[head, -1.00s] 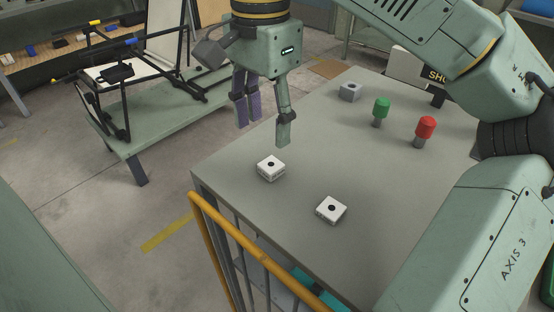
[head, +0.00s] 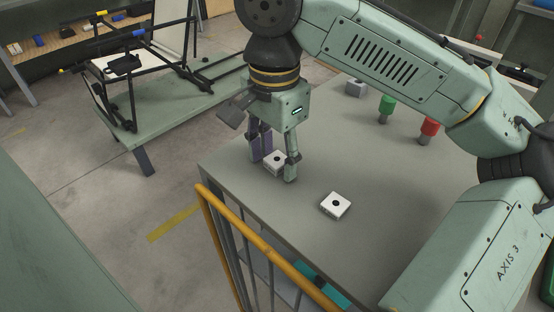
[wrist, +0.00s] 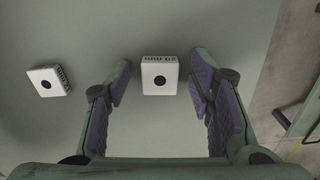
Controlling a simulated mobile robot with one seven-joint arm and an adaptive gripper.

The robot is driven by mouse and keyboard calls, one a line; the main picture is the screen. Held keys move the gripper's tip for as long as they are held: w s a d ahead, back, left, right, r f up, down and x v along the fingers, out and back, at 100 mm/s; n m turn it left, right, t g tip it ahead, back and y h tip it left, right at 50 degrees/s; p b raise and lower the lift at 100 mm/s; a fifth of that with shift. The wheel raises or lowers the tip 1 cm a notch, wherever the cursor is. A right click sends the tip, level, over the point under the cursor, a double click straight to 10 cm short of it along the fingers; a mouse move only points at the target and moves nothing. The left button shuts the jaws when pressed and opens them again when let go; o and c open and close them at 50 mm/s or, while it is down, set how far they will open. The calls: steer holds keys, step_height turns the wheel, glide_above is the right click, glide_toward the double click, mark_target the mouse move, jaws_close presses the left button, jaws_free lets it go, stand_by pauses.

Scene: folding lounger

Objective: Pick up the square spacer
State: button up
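Two white square blocks, each with a dark round hole in the top and marks on a side, lie flat on the grey table; the frames do not show which one is called the square spacer. The first block (head: 273,161) is under my gripper (head: 275,168), partly hidden by a finger; it also shows in the wrist view (wrist: 159,76). There it lies between the open fingers of my gripper (wrist: 161,80), with clear gaps on both sides. The second block (head: 335,204) lies nearer the front; it shows at the left in the wrist view (wrist: 49,81).
A grey block (head: 355,89), a green-capped peg (head: 386,105) and a red-capped peg (head: 429,127) stand farther back on the table (head: 280,215). A yellow rail (head: 262,250) runs along the table's near side. The folding lounger frame (head: 125,65) is on a bench at the left.

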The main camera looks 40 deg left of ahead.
steer(key=c, duration=0.8)
steer(key=shift+o, duration=0.2)
steer(key=shift+r, duration=0.1)
